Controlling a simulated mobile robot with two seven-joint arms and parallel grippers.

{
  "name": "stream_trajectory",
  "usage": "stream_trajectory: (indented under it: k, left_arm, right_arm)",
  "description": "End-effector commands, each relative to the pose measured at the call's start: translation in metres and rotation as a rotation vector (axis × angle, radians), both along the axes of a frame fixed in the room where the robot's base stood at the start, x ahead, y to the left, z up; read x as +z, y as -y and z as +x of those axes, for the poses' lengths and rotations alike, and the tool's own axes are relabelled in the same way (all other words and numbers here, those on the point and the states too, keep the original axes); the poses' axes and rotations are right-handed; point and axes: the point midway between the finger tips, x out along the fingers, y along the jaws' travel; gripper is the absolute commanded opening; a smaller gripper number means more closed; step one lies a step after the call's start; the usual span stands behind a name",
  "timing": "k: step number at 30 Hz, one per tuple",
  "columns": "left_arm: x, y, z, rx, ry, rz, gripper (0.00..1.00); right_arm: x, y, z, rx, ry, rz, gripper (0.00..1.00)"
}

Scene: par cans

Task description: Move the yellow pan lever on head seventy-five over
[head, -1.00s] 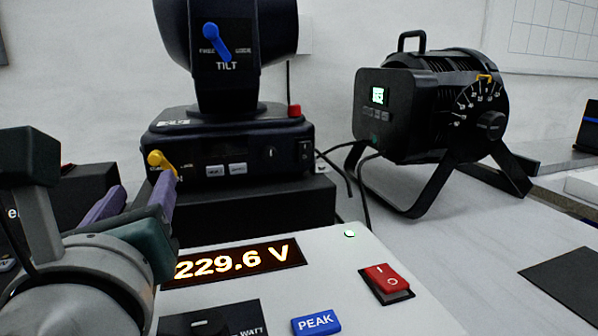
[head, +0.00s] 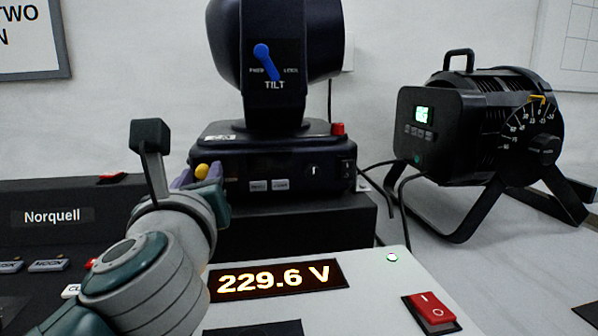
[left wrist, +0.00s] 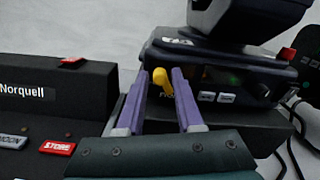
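The yellow pan lever (head: 202,171) is on the left front of the base of a black moving head (head: 270,165). In the left wrist view the lever (left wrist: 162,79) stands between the two purple fingers of my left gripper (left wrist: 160,88), with a gap showing at its sides. The left gripper (head: 198,178) is open at the lever in the head view, partly hidden by my wrist. The lever's lower end and the label by it are partly hidden. My right gripper is not in view.
A blue tilt lever (head: 266,62) is on the yoke above. A meter panel reading 229.6 V (head: 278,279) with a red switch (head: 432,308) lies in front. A dark Norquell console (head: 60,195) is at left, a black lamp (head: 470,130) at right.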

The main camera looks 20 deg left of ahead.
Motion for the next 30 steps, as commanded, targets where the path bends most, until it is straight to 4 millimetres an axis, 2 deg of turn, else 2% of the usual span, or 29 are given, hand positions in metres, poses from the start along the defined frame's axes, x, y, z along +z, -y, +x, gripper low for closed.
stream_trajectory:
  k: [1, 9, 23, 30]
  left_arm:
    - [-0.0001, 0.0002, -0.0001, 0.000, 0.000, 0.000, 0.29]
    - [-0.0001, 0.0003, -0.0002, 0.000, 0.000, 0.000, 0.00]
    - [0.0005, 0.0005, 0.0000, 0.000, -0.004, 0.006, 0.00]
    - [0.0032, 0.0027, 0.0012, 0.000, -0.045, 0.070, 0.00]
  right_arm:
    - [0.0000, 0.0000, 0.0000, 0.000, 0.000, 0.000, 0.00]
    - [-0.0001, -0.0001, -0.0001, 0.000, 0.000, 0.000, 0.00]
    - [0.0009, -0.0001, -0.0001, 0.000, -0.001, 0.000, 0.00]
    - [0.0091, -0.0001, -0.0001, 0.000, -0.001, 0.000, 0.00]
